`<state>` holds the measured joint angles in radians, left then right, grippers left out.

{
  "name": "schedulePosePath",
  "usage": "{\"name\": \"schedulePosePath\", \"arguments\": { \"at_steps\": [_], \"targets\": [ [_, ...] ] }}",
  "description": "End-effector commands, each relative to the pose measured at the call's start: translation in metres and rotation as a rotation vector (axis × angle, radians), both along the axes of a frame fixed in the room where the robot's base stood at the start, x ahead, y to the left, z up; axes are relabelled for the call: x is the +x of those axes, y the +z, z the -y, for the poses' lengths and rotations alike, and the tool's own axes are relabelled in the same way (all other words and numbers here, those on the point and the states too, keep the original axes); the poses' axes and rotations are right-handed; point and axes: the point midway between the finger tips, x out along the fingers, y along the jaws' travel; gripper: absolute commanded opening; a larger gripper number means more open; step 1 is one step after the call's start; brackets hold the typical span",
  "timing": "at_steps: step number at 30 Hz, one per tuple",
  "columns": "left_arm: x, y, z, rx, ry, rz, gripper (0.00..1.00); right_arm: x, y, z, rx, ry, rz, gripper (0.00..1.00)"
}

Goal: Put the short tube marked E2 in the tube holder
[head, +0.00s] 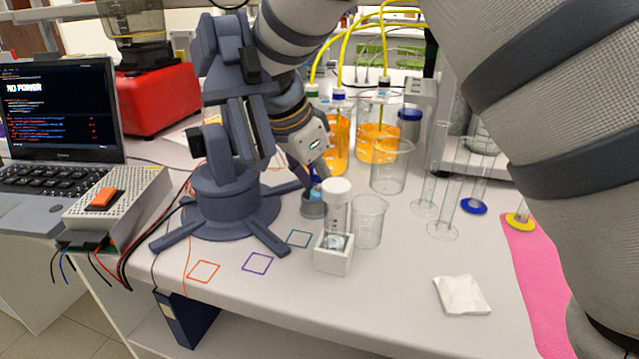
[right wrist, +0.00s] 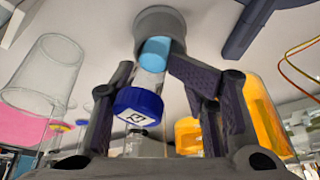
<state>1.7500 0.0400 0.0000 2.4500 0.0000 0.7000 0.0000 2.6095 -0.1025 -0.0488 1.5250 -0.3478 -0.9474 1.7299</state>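A short tube with a dark blue cap (right wrist: 138,106) and light blue contents shows in the right wrist view. The white label on the cap reads E2. Its light blue lower end is at the mouth of a small grey round cup (right wrist: 160,22); how deep it sits I cannot tell. In the head view the cup (head: 313,207) stands on the bench, with the tube's light blue part (head: 316,192) above its rim. My right gripper (right wrist: 150,68) has its fingers on both sides of the tube, just below the cap, apparently closed on it. My left gripper is out of view.
A white square block (head: 333,262) holds a white-capped tube (head: 336,195) close in front of the cup, beside a glass beaker (head: 369,222). A grey tripod-based arm (head: 232,200) stands left. Glass cylinders (head: 443,215) stand right. The front bench is mostly clear.

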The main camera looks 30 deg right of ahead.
Motion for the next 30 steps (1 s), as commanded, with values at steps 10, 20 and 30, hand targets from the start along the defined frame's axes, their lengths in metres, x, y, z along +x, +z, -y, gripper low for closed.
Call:
{"name": "schedulePosePath", "arguments": {
  "at_steps": [10, 20, 30],
  "targets": [
    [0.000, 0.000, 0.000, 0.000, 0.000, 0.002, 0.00, 0.002, 0.026, 0.000, -0.002, 0.000, 0.010, 0.41],
    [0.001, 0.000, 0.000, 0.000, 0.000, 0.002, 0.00, 0.000, 0.094, 0.000, -0.001, 0.000, 0.005, 0.41],
    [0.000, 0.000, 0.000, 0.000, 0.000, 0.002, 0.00, 0.000, 0.101, 0.000, -0.001, 0.000, 0.002, 0.41]
  ]
}}
